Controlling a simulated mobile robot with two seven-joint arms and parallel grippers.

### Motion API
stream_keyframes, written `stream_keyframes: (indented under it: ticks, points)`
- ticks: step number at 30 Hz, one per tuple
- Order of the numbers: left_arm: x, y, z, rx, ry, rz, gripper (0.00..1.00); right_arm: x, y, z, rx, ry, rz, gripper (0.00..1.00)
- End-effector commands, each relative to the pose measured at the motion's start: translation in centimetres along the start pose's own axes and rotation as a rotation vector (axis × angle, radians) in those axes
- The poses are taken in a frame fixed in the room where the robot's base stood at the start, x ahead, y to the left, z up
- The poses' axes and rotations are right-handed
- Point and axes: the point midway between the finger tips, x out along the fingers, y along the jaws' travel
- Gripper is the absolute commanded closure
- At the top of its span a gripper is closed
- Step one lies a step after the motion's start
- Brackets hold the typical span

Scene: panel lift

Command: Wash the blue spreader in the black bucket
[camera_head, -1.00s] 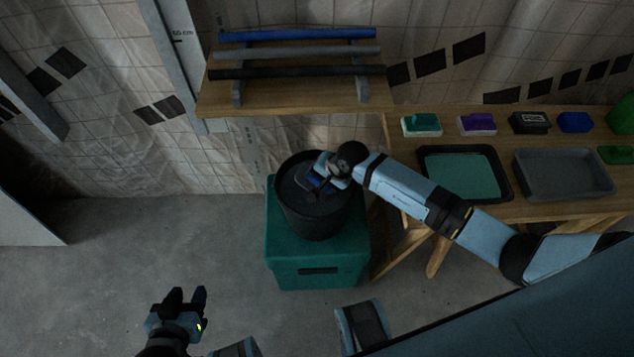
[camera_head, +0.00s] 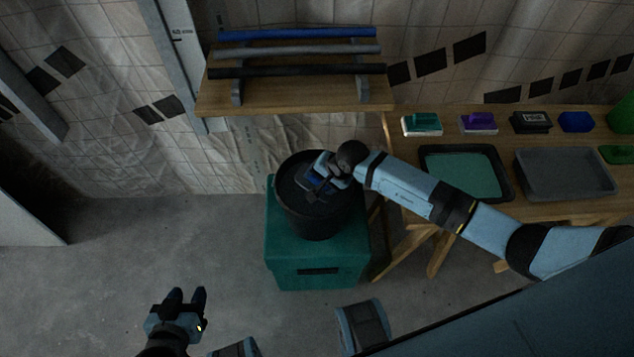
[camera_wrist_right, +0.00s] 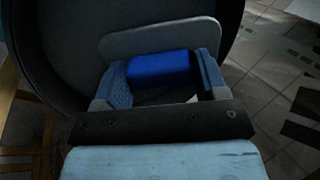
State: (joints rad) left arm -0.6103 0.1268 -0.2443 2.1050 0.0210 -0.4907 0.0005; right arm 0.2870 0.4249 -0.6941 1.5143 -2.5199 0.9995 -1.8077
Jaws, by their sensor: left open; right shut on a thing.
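The black bucket (camera_head: 313,222) stands on a teal box (camera_head: 318,262). My right gripper (camera_head: 318,180) is over the bucket's mouth, shut on the blue spreader. In the right wrist view, the spreader's blue handle (camera_wrist_right: 160,69) lies between the two fingers of my right gripper (camera_wrist_right: 163,80), and its grey plate (camera_wrist_right: 160,37) shows beyond them inside the bucket's rim (camera_wrist_right: 50,60). I cannot tell how deep the plate is in the bucket. My left gripper (camera_head: 185,302) is open and empty, low at the left above the floor.
A wooden table (camera_head: 400,200) at the right holds a tray of teal stuff (camera_head: 460,170), a grey tray (camera_head: 565,172), and several small tools, including a purple one (camera_head: 478,121). A shelf (camera_head: 290,98) behind the bucket carries three rods. The floor at the left is clear.

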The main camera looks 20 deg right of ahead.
Motion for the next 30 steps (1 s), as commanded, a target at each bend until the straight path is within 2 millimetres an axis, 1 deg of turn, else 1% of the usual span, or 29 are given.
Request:
stream_keyframes:
  ticks: [6, 10, 26, 30]
  points:
    - [0.5, -0.1, 0.8, 0.001, 0.000, 0.000, 0.57, 0.9, 0.5, 0.0, -0.001, 0.001, 0.001, 0.59]
    - [0.6, -0.1, 0.9, 0.001, 0.000, 0.000, 0.57, 1.0, 0.6, 0.0, 0.000, 0.000, 0.001, 0.59]
    - [0.1, 0.0, 0.2, 0.001, 0.000, 0.000, 0.57, -0.3, -0.2, 0.0, 0.000, 0.000, 0.000, 0.59]
    - [-0.2, 0.0, -0.4, 0.001, 0.000, 0.000, 0.57, -1.1, -0.6, -0.1, 0.000, 0.001, 0.000, 0.59]
